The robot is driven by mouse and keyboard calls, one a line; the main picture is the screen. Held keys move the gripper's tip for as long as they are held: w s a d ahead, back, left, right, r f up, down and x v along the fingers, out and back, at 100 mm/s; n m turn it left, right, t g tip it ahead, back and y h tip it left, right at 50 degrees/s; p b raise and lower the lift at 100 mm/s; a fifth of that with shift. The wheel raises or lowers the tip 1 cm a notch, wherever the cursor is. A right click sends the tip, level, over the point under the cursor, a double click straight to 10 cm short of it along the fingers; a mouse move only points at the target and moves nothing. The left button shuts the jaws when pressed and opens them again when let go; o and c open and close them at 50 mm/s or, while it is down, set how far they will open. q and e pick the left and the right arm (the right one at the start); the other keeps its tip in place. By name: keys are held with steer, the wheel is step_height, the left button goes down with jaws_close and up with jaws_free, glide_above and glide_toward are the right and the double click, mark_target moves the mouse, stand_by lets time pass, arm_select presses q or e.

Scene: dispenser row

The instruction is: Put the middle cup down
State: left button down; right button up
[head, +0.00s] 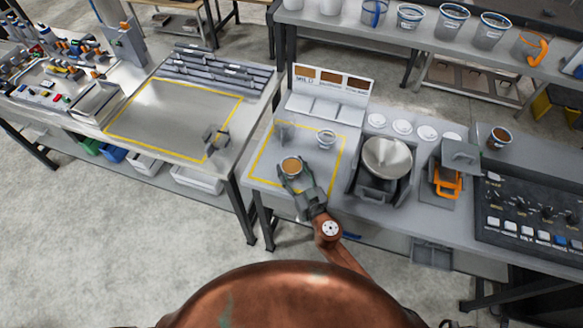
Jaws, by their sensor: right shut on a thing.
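My right gripper (295,178) reaches in from the bottom and is shut on a cup (291,168) with tan-brown contents. The cup looks upright and is over the front part of the yellow-outlined area (257,160) on the grey bench. I cannot tell whether its base touches the bench. A second, clear cup (326,138) stands inside the outline, behind and to the right, apart from the held one. My left gripper is not in view.
A panel with three brown swatches (331,80) stands behind the area. A silver bowl on a scale (387,157) is close on the right, then an orange-handled device (447,182) and a black control panel (530,210).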

steer(key=o, duration=1.4)
